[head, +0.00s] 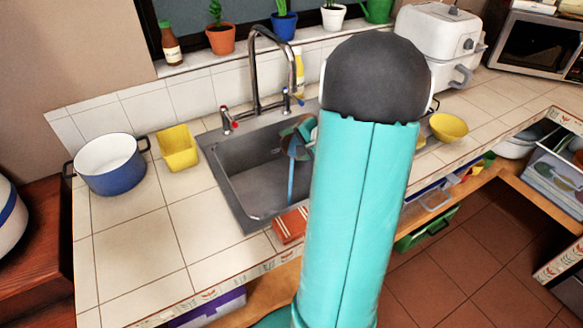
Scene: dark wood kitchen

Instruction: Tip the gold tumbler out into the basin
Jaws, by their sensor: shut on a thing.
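The basin (255,185) is a dark grey sink set into the white tiled counter, left of the middle of the head view. My turquoise arm stands in front of its right part and hides that side. A small cluster of teal and brown shapes with a blue handle (291,178) shows at the basin's right, beside my arm; I cannot tell exactly what it is. I cannot make out the gold tumbler. My gripper is not visible; my arm covers much of the middle of the view.
A tall tap (254,70) rises behind the basin. A blue pot (109,165) and a yellow container (177,148) stand left of it. An orange-red block (290,224) lies at its front edge. A yellow bowl (448,127) sits right of my arm. The front left counter is clear.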

